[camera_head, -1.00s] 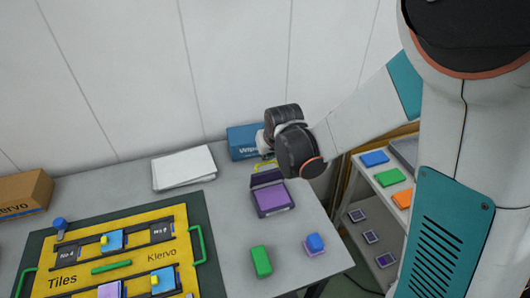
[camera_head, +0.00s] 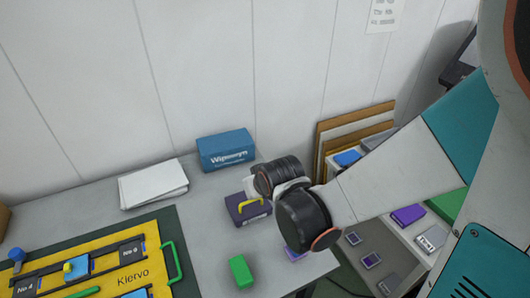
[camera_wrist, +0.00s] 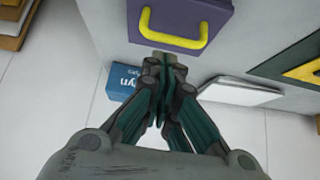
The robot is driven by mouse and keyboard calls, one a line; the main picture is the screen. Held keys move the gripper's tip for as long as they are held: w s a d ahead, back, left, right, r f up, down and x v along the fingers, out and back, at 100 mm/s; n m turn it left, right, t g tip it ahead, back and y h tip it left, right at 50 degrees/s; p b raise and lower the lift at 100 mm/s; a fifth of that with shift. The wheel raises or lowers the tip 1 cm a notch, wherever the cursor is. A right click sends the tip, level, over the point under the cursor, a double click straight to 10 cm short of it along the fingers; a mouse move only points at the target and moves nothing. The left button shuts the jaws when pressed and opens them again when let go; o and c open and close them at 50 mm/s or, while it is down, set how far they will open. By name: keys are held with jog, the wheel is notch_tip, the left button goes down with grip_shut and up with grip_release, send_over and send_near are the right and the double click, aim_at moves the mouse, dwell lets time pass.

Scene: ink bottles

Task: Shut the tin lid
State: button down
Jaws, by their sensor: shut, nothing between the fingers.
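The tin (camera_head: 236,213) is a dark purple box with a yellow handle (camera_head: 251,206) on its lid, standing on the grey table. The lid lies down over the tin and looks shut, though my arm hides part of its right side. In the wrist view the purple lid (camera_wrist: 180,12) and its yellow handle (camera_wrist: 174,42) fill the top edge. My gripper (camera_wrist: 160,62) is shut and empty, its fingertips close to the handle edge of the lid. I cannot tell whether they touch. In the head view my wrist hides the fingers.
A blue box (camera_head: 226,150) and a white paper stack (camera_head: 153,184) stand behind the tin. A green block (camera_head: 241,271) lies in front. A yellow tile board (camera_head: 120,259) is at left. A shelf with coloured items (camera_head: 408,215) is at right. The wall is close behind.

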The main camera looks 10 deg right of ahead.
jog(key=shift+s+d+f+b, duration=0.2)
jog(key=shift+s+f+b, duration=0.85)
jog(key=shift+s+f, duration=0.35)
jog(key=shift+r, duration=0.1)
jog(key=shift+w+r+p, duration=0.15)
jog(key=shift+r+p, duration=0.35)
jog(key=shift+r, duration=0.05)
jog(key=s+d+r+p, duration=0.1)
jog(key=s+d+p, duration=0.15)
jog(key=s, duration=0.65)
jog(key=s+d+r+m, duration=0.1)
jog(key=s+d+r, duration=0.1)
jog(key=r, duration=0.5)
jog(key=s+d+r+m+h, duration=0.1)
jog(key=s+d+r, duration=0.2)
jog(key=d+r, duration=0.2)
notch_tip(320, 180, up, 3)
jog(key=shift+r+g+p, duration=0.2)
jog(key=shift+g+p, duration=0.1)
jog(key=shift+p, duration=0.05)
